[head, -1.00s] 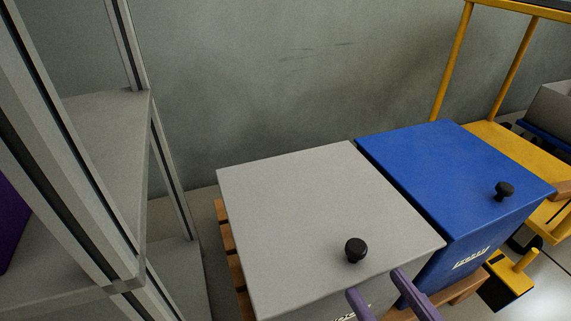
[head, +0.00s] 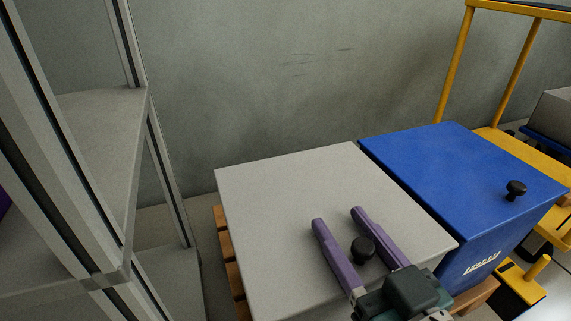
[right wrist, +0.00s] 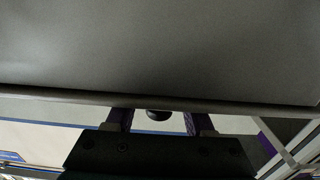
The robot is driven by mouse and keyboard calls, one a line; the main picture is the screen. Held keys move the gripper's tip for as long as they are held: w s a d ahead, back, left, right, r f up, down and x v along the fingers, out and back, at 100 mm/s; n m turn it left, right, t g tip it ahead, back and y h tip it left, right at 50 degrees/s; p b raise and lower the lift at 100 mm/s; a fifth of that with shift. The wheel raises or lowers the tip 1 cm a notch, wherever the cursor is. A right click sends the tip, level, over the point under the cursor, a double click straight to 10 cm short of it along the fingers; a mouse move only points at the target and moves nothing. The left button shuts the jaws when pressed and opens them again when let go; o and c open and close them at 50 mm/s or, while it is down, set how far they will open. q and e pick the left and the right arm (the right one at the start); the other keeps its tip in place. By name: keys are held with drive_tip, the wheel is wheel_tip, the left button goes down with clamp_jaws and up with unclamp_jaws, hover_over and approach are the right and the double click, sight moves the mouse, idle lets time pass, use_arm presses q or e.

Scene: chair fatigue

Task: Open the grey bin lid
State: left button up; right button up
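The grey bin (head: 300,190) has a flat grey lid, which lies closed. A round black knob (head: 362,250) stands near the lid's front edge. My right gripper (head: 338,216) is open above the lid, with one purple finger on each side of the knob. A gap shows between the knob and each finger, and the fingertips reach past it. In the right wrist view the knob (right wrist: 158,115) shows between the two fingers, partly cut off by the edge of a large grey surface. My left gripper is out of view.
A blue bin (head: 450,165) with its own black knob stands close on the right. A yellow cart (head: 455,70) is beyond it. A metal shelf frame (head: 130,200) stands at the left, and a grey wall is behind.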

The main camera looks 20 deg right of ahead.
clamp_jaws()
idle(1.2)
